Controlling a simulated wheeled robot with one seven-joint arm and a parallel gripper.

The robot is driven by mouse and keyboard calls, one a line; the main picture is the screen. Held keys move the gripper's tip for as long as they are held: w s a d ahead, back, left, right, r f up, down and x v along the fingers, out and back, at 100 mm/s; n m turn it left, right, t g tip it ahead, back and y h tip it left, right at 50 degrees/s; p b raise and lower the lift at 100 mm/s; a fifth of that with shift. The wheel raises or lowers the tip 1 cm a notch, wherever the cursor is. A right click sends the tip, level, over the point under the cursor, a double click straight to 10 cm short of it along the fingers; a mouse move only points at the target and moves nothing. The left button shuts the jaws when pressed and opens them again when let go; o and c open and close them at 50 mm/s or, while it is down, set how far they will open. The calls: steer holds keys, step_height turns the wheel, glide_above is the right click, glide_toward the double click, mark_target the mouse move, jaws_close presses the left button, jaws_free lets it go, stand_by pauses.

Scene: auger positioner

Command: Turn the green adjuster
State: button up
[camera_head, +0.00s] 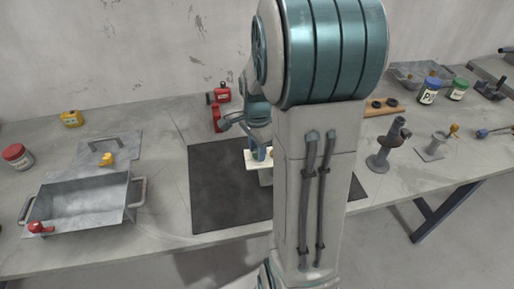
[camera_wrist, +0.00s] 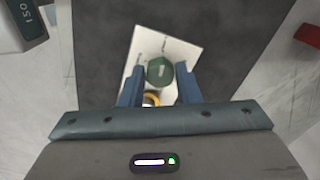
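The green adjuster (camera_wrist: 160,71) is a round green knob with a pale mark on top, on a white plate (camera_wrist: 178,48) in the wrist view. My gripper (camera_wrist: 159,76) is open, its two blue fingers on either side of the green knob, with small gaps visible at both sides. A yellow-orange ring (camera_wrist: 151,99) shows nearer to my palm between the fingers, partly hidden. In the head view the white plate (camera_head: 254,166) is on a small stand over the dark mat, and my arm hides much of it; the knob is not clear there.
A dark mat (camera_head: 215,190) lies under the stand. A grey metal tray (camera_head: 82,205) stands at left and red items (camera_head: 221,94) stand behind my gripper. A grey stand (camera_head: 385,150) and several jars are at right. The mat's left part is clear.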

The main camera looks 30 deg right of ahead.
steer(key=c, duration=0.4)
steer(key=shift+c, duration=0.2)
steer(key=shift+n, duration=0.4)
steer(key=n, duration=0.2)
steer(key=shift+n+b, duration=0.4)
steer(key=n, duration=0.3)
steer(key=shift+n+b, duration=0.3)
steer(key=shift+b, duration=0.05)
steer(key=n, duration=0.4)
steer(key=shift+n+b, duration=0.3)
steer(key=shift+b, duration=0.1)
steer(key=n, duration=0.4)
steer(key=shift+b, duration=0.3)
steer(key=shift+r+n, duration=0.1)
steer(key=shift+n, duration=0.2)
